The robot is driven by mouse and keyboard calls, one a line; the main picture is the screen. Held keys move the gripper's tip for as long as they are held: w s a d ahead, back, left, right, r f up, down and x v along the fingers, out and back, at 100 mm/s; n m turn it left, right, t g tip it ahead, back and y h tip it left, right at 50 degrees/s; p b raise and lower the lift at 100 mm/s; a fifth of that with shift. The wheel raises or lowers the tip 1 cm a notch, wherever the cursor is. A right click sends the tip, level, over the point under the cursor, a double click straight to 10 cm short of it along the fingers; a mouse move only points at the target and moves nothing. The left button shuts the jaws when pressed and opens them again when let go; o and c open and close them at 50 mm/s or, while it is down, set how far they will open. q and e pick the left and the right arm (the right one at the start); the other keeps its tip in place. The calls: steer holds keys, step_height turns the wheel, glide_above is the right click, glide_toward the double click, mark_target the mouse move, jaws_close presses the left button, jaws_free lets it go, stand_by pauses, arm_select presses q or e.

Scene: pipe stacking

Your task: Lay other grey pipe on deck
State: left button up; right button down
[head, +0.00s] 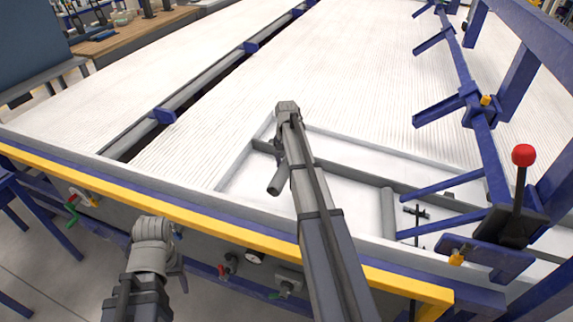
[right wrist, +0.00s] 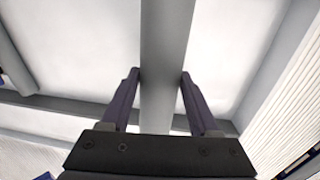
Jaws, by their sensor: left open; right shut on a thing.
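A short grey pipe (head: 279,179) is held by my right gripper (head: 283,152) over the white area inside the grey frame on the deck (head: 240,110). In the right wrist view both fingers of that gripper press the sides of the pipe (right wrist: 166,50). Whether the pipe touches the surface below cannot be told. A second grey pipe (head: 388,212) lies on the white area further right, and a grey pipe also shows at the left edge of the right wrist view (right wrist: 14,68). My left gripper (head: 178,262) is open and empty outside the yellow front rail, apart from both pipes.
Grey frame bars (head: 362,158) surround the white area. A blue beam with arms (head: 470,85) and a lever with a red knob (head: 523,155) stand at the right. A yellow rail (head: 130,200) runs along the front edge. The ribbed deck behind the frame is clear.

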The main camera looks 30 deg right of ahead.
step_height(320, 180, down, 12)
steer(key=b, duration=1.2)
steer(key=shift+f, duration=0.25)
steer(key=shift+c, duration=0.2)
jaws_free()
steer(key=shift+r, duration=0.15)
step_height(320, 180, up, 8)
steer(key=p, duration=0.8)
steer(key=shift+f, duration=0.2)
